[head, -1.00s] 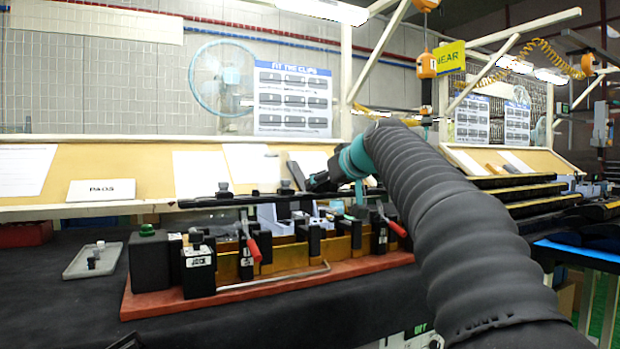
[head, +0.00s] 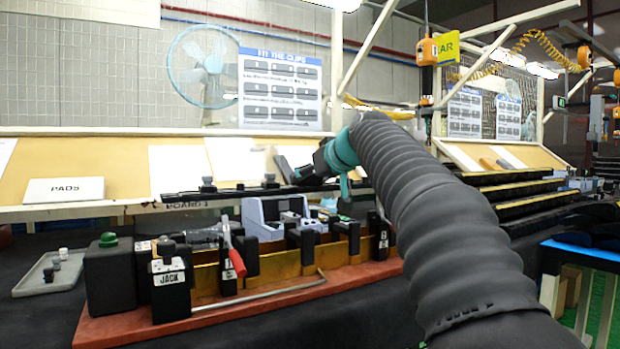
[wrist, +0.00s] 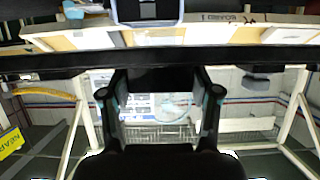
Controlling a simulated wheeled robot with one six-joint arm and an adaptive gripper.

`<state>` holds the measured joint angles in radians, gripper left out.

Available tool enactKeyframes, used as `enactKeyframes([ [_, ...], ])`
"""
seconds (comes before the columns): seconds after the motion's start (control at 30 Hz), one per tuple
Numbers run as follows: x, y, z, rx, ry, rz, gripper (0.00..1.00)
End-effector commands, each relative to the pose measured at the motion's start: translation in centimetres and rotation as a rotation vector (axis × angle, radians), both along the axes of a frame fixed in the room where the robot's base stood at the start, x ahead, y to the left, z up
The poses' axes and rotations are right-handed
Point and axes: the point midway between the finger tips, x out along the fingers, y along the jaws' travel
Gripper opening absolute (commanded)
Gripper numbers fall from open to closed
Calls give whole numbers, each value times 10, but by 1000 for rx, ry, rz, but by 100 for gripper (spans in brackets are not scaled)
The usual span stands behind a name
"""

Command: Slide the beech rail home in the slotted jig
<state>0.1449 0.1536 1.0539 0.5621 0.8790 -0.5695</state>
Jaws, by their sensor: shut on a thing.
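A long dark bar (head: 232,192) with small knobs on top hangs level above the jig; it looks black, not beech-coloured. My gripper (head: 302,175) is shut on it toward its right part. In the wrist view the bar (wrist: 50,64) crosses the whole picture, and a dark block on it sits between my gripper's fingers (wrist: 157,92). The slotted jig (head: 215,318) has a red-brown base, black upright blocks and a brass-coloured strip. The bar is apart from the jig. A red-handled lever (head: 235,261) stands at the jig's front.
A green-topped black box (head: 108,278) stands at the jig's left end. A grey tray (head: 40,283) with small parts lies left of it. A blue-grey bin (head: 262,218) stands behind the jig. A PADS card (head: 64,191) is on the back ledge.

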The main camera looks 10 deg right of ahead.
Motion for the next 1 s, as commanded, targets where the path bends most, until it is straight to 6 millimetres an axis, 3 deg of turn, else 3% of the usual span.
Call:
enactKeyframes([
  [1.0, -2, 0, -64, 1, -1, 1, 13],
])
